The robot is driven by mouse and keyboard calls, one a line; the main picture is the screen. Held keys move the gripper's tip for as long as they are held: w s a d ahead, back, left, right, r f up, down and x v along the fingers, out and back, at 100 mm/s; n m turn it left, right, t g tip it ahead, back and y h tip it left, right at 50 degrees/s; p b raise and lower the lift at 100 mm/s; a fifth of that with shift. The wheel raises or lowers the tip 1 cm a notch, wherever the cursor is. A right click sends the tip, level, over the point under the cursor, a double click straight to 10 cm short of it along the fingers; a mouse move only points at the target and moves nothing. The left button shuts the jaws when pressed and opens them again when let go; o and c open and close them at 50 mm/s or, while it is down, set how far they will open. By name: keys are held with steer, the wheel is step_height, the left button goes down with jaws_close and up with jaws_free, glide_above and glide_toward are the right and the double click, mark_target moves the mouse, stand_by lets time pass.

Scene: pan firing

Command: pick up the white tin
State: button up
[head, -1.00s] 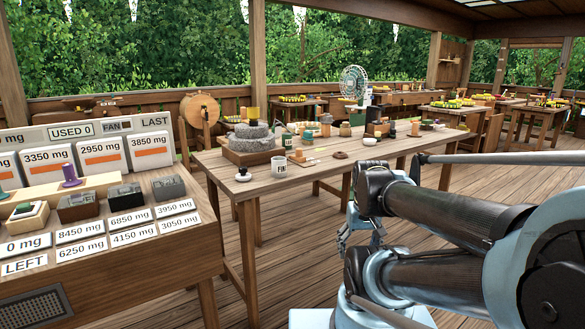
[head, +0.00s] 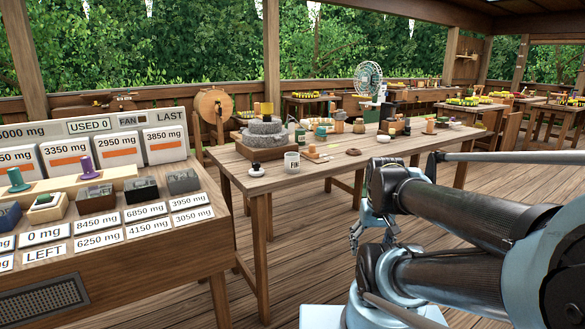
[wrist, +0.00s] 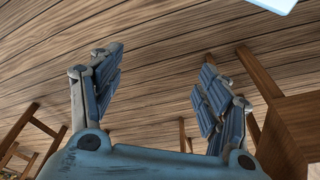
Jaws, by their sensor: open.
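A small white tin (head: 291,161) with dark lettering stands upright near the front left edge of the long wooden table in the head view. It looks like a cup from here, and any handle is too small to make out. My gripper (head: 356,236) hangs in front of the table, to the right of and below the tin in the picture, well apart from it. In the wrist view my gripper (wrist: 160,68) has its two fingers spread wide with nothing between them. The tin does not show in the wrist view.
The wooden table (head: 245,182) also bears a stone mill (head: 262,138), a dark-topped white knob (head: 256,169) beside the tin, and several small pots. A console (head: 120,270) with weight labels stands at the left. Plank floor (head: 310,260) is open before the table.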

steer(key=shift+o, duration=0.5)
steer(key=shift+s+r, duration=0.2)
steer(key=shift+r, duration=0.05)
step_height(320, 180, up, 27)
steer(key=n+t+y, duration=0.2)
steer(key=n, duration=0.3)
glide_above(292, 159)
steer(key=s+d, duration=0.2)
steer(key=d, duration=0.2)
steer(key=x, duration=1.1)
steer(key=shift+s+a+f, duration=0.1)
steer(key=shift+a+f, duration=0.3)
steer(key=shift+a+x, duration=0.15)
steer(key=shift+x, duration=1.2)
steer(key=shift+a+x, duration=0.15)
steer(key=shift+x, duration=1.15)
steer(key=shift+s, duration=0.15)
steer(key=shift+c, duration=0.5)
